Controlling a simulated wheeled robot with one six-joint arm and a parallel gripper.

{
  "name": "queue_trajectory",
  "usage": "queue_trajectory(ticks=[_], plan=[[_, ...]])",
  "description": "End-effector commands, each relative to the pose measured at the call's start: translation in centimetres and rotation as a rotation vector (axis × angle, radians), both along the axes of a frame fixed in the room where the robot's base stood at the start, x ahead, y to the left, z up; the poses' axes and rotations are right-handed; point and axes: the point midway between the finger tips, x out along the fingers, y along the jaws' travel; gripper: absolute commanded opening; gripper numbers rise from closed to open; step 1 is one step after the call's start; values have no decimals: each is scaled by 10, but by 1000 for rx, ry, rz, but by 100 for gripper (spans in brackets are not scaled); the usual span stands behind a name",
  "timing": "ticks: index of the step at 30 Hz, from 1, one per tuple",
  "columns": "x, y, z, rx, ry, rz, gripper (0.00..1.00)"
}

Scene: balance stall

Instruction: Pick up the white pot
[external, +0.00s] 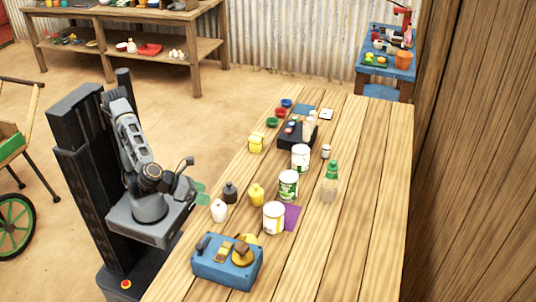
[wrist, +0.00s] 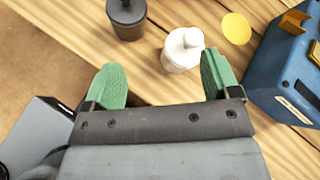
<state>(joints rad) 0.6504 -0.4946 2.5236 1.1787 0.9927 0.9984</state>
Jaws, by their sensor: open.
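The white pot (external: 219,211) stands upright on the wooden table near its left edge. In the wrist view the white pot (wrist: 181,52) shows just beyond the fingertips, nearer the right finger. My gripper (external: 198,193) has green fingers and is beside the table's left edge, close to the white pot. In the wrist view my gripper (wrist: 165,78) is open, with nothing held between its fingers. A black pot (external: 230,192) stands just behind the white pot; it also shows at the top of the wrist view (wrist: 126,20).
A blue box-like scale (external: 215,272) stands at the table's near end. A yellow pot (external: 256,195), a labelled can (external: 273,218), another can (external: 288,186) and a green-capped bottle (external: 331,182) stand to the right. The table's right side is clear.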

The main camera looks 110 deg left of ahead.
Motion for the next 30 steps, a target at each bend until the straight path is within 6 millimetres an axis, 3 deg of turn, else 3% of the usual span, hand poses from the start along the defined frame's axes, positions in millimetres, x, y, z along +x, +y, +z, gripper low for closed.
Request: queue_trajectory(ticks=[2, 9, 20, 30], plan=[[0, -12, -20, 115, 1, -99, 82], [0, -28, -28, 328, -9, -248, 82], [22, -21, -36, 359, -10, -265, 82], [57, -6, -53, 357, -9, -262, 82]])
